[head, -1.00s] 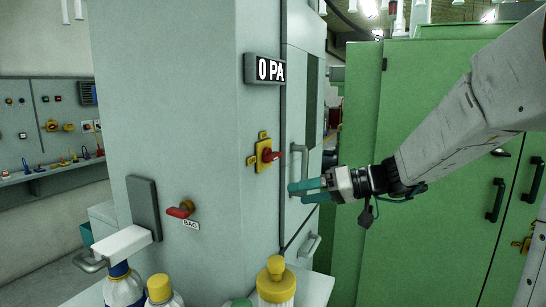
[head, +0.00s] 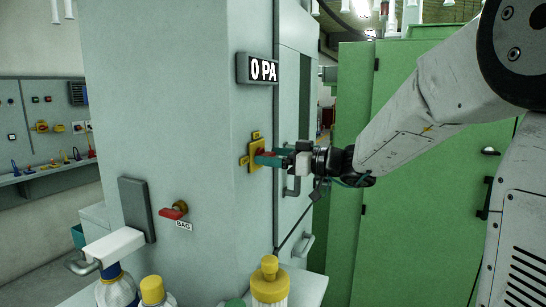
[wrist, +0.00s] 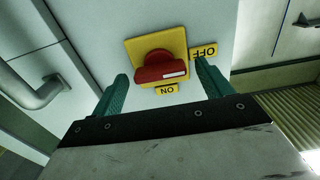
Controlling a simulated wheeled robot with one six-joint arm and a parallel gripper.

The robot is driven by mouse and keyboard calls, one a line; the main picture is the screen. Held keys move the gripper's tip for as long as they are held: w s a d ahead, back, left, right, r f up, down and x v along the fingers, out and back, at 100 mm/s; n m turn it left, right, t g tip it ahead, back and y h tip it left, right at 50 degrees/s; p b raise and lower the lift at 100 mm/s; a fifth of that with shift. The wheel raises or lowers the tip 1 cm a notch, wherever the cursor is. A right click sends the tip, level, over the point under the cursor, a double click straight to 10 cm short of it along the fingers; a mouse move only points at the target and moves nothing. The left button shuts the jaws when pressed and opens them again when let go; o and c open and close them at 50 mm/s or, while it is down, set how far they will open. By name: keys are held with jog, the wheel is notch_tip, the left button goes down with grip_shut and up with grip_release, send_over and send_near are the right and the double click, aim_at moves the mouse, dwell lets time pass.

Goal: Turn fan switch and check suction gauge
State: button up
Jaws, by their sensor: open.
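The fan switch (wrist: 160,68) is a red rotary knob on a yellow plate with OFF and ON labels, on the side of the pale grey cabinet. In the wrist view its handle lies roughly across the picture, between the teal fingers. My gripper (wrist: 160,92) is open, with a finger on each side of the knob and a gap to both. In the head view my gripper (head: 268,158) is at the yellow plate and partly hides the knob. The suction gauge (head: 258,69) above it reads 0 PA.
A second red lever (head: 173,211) labelled BAG is lower left on the cabinet. Bottles with yellow caps (head: 269,279) stand below. Green cabinets (head: 420,200) fill the right side.

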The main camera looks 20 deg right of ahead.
jog(key=shift+w+a, duration=0.2)
jog(key=c, duration=1)
